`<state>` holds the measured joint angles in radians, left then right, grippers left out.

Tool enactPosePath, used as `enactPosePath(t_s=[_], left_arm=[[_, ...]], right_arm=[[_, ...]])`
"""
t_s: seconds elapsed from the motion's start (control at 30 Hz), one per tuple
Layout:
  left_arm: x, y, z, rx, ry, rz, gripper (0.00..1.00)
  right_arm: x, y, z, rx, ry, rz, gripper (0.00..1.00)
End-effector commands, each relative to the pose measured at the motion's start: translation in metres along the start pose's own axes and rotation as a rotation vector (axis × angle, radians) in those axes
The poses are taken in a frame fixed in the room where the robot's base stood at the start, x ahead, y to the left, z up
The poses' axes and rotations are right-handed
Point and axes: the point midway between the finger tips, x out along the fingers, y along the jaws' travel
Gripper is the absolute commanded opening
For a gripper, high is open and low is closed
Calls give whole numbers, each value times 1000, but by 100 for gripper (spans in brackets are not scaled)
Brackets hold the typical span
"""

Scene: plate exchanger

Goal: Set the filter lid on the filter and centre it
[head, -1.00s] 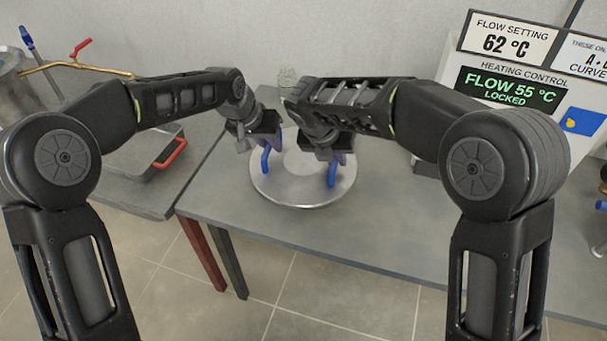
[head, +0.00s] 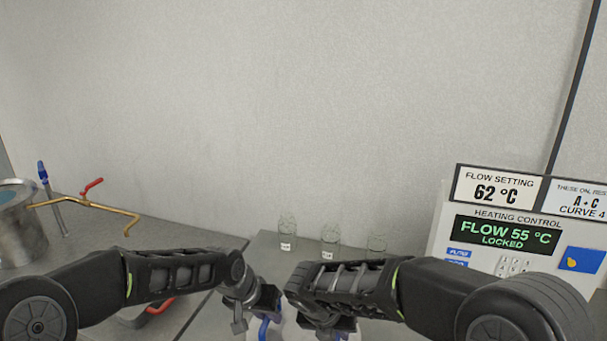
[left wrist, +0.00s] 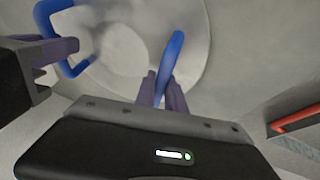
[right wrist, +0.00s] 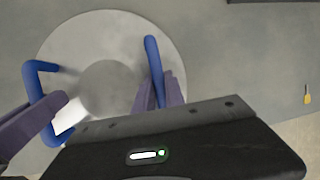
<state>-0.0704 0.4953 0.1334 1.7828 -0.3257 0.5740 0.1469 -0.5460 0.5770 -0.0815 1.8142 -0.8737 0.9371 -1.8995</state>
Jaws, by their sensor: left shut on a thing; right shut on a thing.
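The lid is a round, pale metal disc (right wrist: 105,28) with two upright blue handles, clearest in the wrist views. My left gripper (left wrist: 162,90) is shut on one blue handle (left wrist: 172,50). My right gripper (right wrist: 162,90) is shut on the other handle (right wrist: 152,55). In the head view only a sliver of the lid (head: 293,332) shows at the bottom edge between the grippers. I cannot tell whether it rests on the table or hangs just above it. An open steel vessel (head: 20,232) with bluish contents, possibly the filter, stands at the far left.
A brass pipe (head: 95,205) with a red lever reaches right from the vessel. Several small glass jars (head: 330,237) stand along the wall. A heating control panel (head: 505,235) stands at the right. A red-handled item (head: 155,308) lies partly behind my left arm.

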Motion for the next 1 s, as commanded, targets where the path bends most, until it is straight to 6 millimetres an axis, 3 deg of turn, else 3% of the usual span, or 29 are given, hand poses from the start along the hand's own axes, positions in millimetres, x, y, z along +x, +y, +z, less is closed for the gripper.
enactPosePath(t_s=[0.47, 1.0], left_arm=[[-1, 1, 0, 1, 5, 1, 0], [-6, -1, -21, 1, 5, 1, 0]], right_arm=[[-1, 0, -1, 0, -3, 3, 0], [-6, 3, 20, 0, -3, 2, 0]])
